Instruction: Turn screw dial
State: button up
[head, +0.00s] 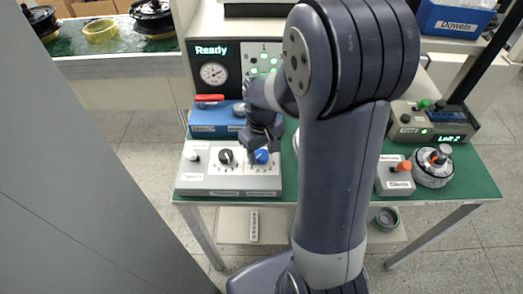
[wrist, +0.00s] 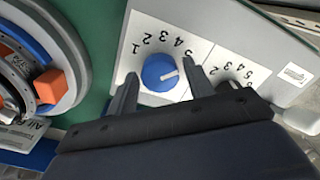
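A grey control box (head: 232,184) on the green table carries a blue dial (head: 262,157), a black dial (head: 226,156) and a white knob (head: 194,156). In the wrist view, the blue dial (wrist: 158,74) sits on a white scale with numbers, its white pointer toward the right. My gripper (head: 261,145) is over the blue dial. In the wrist view, my gripper (wrist: 160,85) is open, one finger on each side of the blue dial, with visible gaps. The black dial (wrist: 232,88) is partly hidden there. The box's labels are too small to read surely.
A blue box (head: 215,122) with a red-handled tool stands behind the control box. A round device with an orange block (wrist: 50,86) lies left in the wrist view. A small box with an orange knob (head: 396,177) and a round motor part (head: 434,168) stand right.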

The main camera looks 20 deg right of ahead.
aim_at(261, 154)
jog(key=c, duration=0.7)
jog(key=shift+c, duration=0.2)
jog(key=shift+m, duration=3)
jog(key=o, duration=1)
notch_tip(261, 154, up, 11)
jog(key=shift+f+b, duration=0.1)
jog(key=shift+b, duration=0.25)
